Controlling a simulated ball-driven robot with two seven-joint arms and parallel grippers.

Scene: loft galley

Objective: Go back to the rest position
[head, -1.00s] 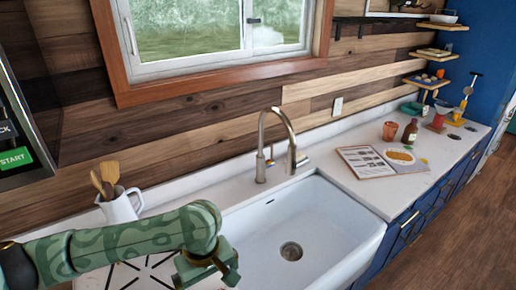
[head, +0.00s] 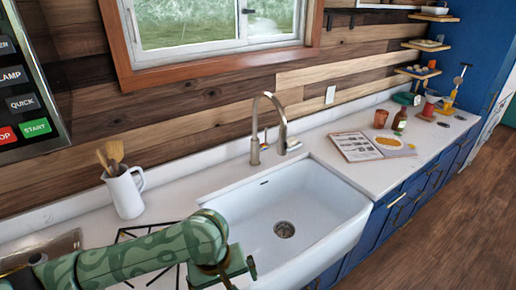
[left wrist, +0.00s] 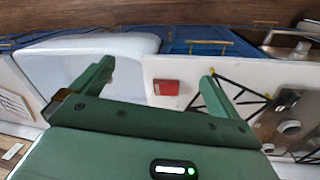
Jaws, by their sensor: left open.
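My left gripper (head: 226,270) is green and hangs at the bottom of the head view, in front of the near left corner of the sink. Its arm comes in from the left over the counter. In the left wrist view the two fingers of this gripper (left wrist: 156,72) stand wide apart with nothing between them in their grasp. A small red block-like thing (left wrist: 166,87) shows on the white counter beyond the fingers; I cannot tell what it is. My right gripper is in neither view.
The white sink (head: 318,215) and its tall faucet (head: 256,130) are beside the arm. A white jug with wooden utensils (head: 126,192) stands at the left back. An open book (head: 352,147) lies right of the sink. A microwave panel (head: 28,85) juts in at upper left.

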